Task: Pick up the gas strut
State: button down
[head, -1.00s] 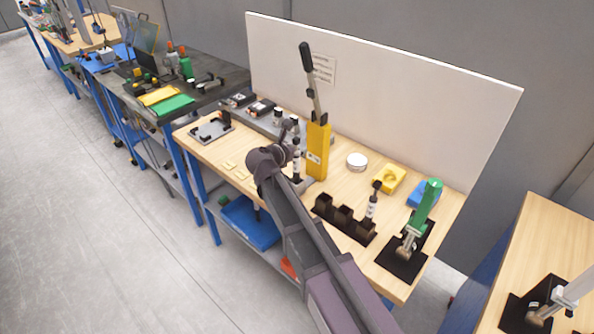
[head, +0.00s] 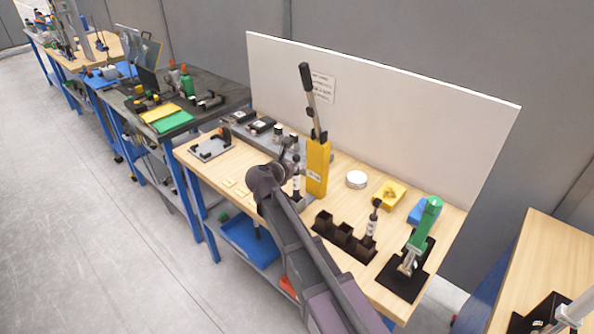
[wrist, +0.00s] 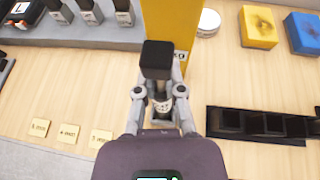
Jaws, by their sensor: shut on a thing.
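The gas strut is a slim upright piece with a black block-shaped top and a white label (head: 296,185). It stands just left of a tall yellow press (head: 317,168), and in the wrist view its black top (wrist: 156,58) rises between my fingers. My gripper (wrist: 160,98) is shut on it from the front, with one finger on each side. My gripper (head: 284,172) partly hides the strut in the head view. The strut's lower end is mostly hidden, so I cannot tell whether it touches the grey base under it.
A black rack (head: 342,236) with square sockets lies to the right, holding a similar dark piece (head: 371,222). Small tags (wrist: 69,133) lie front left. A white panel (head: 380,95) closes the back.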

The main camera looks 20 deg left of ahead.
aim_at(296, 156)
jog(key=shift+r+p, duration=4.8)
jog(key=shift+r, duration=0.15)
jog(key=shift+f, duration=0.15)
jog(key=shift+f+b, duration=1.2)
jog(key=shift+b, duration=0.15)
